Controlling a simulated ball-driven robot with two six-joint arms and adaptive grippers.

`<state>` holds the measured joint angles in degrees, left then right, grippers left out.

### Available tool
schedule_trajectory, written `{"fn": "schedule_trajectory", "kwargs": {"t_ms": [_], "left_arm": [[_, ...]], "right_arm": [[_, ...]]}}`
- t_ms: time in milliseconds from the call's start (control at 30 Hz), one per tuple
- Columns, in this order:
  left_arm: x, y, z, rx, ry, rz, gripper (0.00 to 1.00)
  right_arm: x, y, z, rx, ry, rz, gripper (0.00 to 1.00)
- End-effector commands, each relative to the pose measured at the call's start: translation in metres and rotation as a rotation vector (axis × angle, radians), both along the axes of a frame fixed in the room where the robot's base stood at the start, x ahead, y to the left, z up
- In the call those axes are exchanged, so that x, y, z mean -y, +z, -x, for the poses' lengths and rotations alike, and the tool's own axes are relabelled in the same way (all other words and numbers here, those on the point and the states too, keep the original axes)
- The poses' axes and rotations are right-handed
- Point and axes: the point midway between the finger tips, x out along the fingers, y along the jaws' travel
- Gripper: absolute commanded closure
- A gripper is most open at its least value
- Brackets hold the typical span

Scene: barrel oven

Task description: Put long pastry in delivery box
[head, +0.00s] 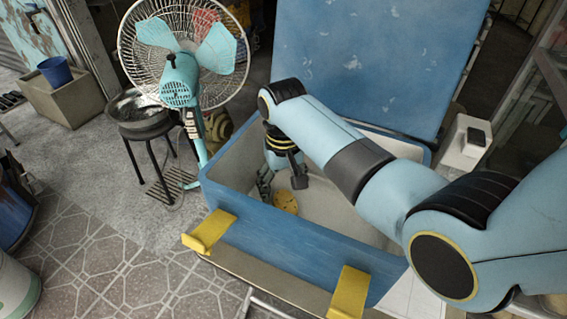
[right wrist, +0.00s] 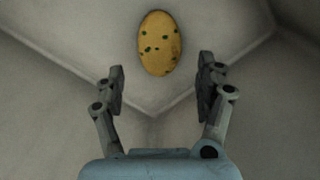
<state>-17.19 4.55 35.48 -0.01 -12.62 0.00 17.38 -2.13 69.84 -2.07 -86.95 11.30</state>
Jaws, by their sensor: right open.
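The long pastry (head: 286,201) is a yellow-brown oval with dark green specks. It lies on the floor of the blue delivery box (head: 300,246), near the box's left end. My right gripper (head: 281,190) reaches down into the box, close to the pastry. In the right wrist view the gripper (right wrist: 160,92) is open and empty. The pastry (right wrist: 160,43) shows there just beyond the fingertips, centred between them and apart from both. My left gripper is not in view.
The box's blue lid (head: 380,60) stands open at the back. Two yellow clasps (head: 209,232) (head: 348,292) hang on the front wall. A turquoise fan (head: 182,75) and a stool with a metal bowl (head: 138,112) stand left of the box.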

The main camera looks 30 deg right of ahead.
Motion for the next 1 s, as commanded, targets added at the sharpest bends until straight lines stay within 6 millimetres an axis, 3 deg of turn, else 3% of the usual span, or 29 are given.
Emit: {"fn": "schedule_trajectory", "kwargs": {"t_ms": [33, 200, 400, 1000], "left_arm": [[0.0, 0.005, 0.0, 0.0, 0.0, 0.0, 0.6], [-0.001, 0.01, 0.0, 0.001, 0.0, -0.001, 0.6], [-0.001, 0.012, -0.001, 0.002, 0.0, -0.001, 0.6], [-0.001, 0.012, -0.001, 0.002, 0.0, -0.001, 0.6]], "right_arm": [[0.0, 0.015, -0.001, 0.005, 0.0, 0.0, 0.28], [0.0, 0.051, -0.001, 0.003, 0.0, 0.0, 0.28], [0.0, 0.077, -0.001, 0.002, 0.0, -0.001, 0.28], [0.0, 0.082, -0.001, 0.001, 0.0, 0.0, 0.28]]}}
